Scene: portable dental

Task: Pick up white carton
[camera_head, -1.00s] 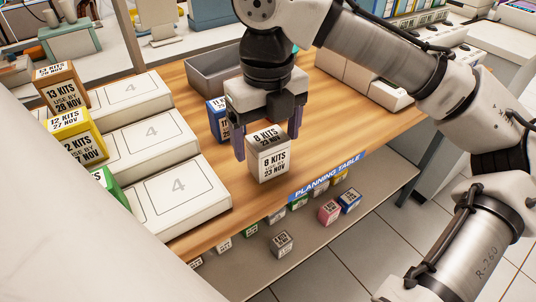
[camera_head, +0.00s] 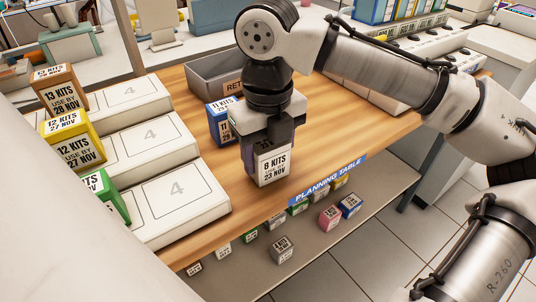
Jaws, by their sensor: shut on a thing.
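The white carton (camera_head: 273,168) stands upright on the wooden table near its front edge. Its front label reads 8 KITS, 23 NOV. My gripper (camera_head: 267,150) has come down over it from above and is shut on it, with a dark finger across the upper part of the carton. The carton's top and far side are hidden by the gripper. Its base appears to be at the tabletop; I cannot tell of any gap.
A blue carton (camera_head: 219,122) labelled 11 KITS stands just behind left of my gripper. A grey bin (camera_head: 212,83) is at the back. White stepped blocks (camera_head: 180,205) with brown, yellow and green cartons line the left. Several small cartons sit on the lower shelf (camera_head: 243,279).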

